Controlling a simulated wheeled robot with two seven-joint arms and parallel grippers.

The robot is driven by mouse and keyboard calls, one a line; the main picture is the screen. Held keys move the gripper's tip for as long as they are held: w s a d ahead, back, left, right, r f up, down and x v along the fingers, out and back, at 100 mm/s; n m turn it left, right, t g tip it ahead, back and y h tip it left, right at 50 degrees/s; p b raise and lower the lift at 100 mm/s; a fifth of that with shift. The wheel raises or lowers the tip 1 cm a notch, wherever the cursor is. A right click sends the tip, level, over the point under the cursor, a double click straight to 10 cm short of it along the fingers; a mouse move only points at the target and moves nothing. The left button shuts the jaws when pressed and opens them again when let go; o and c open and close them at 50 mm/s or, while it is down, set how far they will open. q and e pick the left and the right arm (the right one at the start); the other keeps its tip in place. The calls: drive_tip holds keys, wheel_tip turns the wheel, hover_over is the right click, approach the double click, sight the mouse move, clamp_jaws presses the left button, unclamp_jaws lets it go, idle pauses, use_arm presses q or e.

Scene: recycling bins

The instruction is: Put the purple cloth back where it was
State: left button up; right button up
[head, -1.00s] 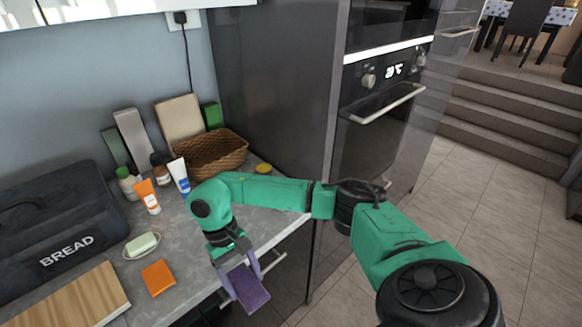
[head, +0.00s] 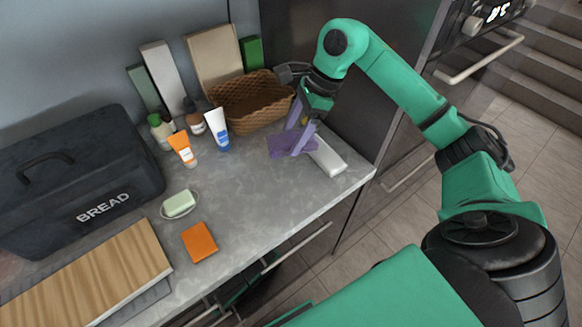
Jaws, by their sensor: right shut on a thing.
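The purple cloth (head: 281,149) is at the right part of the grey counter (head: 245,180), in front of the wicker basket (head: 255,112). My right gripper (head: 298,142) points down there and is shut on the cloth. Part of the cloth is hidden by the fingers. The cloth is at or very near the counter surface; I cannot tell whether it touches. My left gripper is not in view.
A pale oblong object (head: 328,158) lies just right of the cloth, near the counter's edge. A white-blue tube (head: 217,130), orange tube (head: 183,150), soap dish (head: 178,206) and orange sponge (head: 199,242) stand left. The counter's front middle is clear.

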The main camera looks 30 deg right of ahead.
sight(313, 137)
wheel_tip(313, 137, down, 13)
drive_tip(key=p, duration=0.3)
drive_tip(key=shift+f, duration=0.1)
drive_tip(key=shift+w+f, duration=0.1)
drive_tip(key=shift+f, duration=0.1)
drive_tip(key=o, duration=1.2)
drive_tip(key=shift+o, duration=0.2)
drive_tip(key=shift+r, duration=0.2)
drive_tip(key=shift+d+r, duration=0.25)
drive_tip(key=b+v, duration=0.3)
drive_tip(key=v, duration=0.8)
drive_tip(key=shift+a+r, duration=0.1)
drive_tip(key=shift+r, duration=0.1)
